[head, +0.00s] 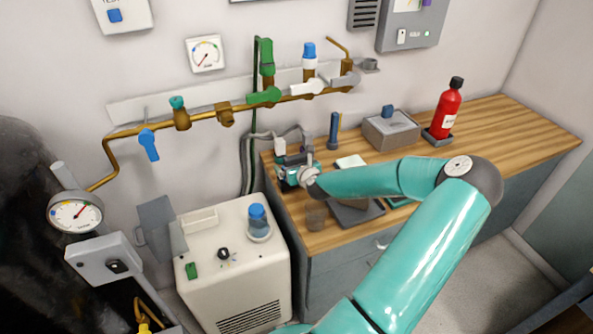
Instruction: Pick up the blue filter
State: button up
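A blue cylinder with a clear lower part (258,218) stands upright in a round seat on top of the white machine (232,270); it looks like the blue filter. Another blue-topped piece with a white body (309,57) sits on the brass pipe, so I cannot be sure which is meant. My gripper (284,177) is above the left end of the wooden counter (480,130), behind and right of the machine, apart from the blue cylinder. It is too small and partly hidden to show its fingers' opening.
A dark tray (357,214), a brown cup (316,214), a blue upright tool (334,130), a grey box (391,131) and a red extinguisher (447,108) stand on the counter. A brass pipe with valves (225,114) runs along the wall. The right counter end is clear.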

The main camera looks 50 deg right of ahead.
jog(key=c, duration=0.7)
jog(key=shift+r, duration=0.1)
jog(key=shift+r, duration=0.55)
jog(key=s+a+r, duration=0.7)
jog(key=s+r, duration=0.4)
jog(key=s, duration=0.1)
jog(key=shift+r, duration=0.35)
jog(key=shift+s+a, duration=0.1)
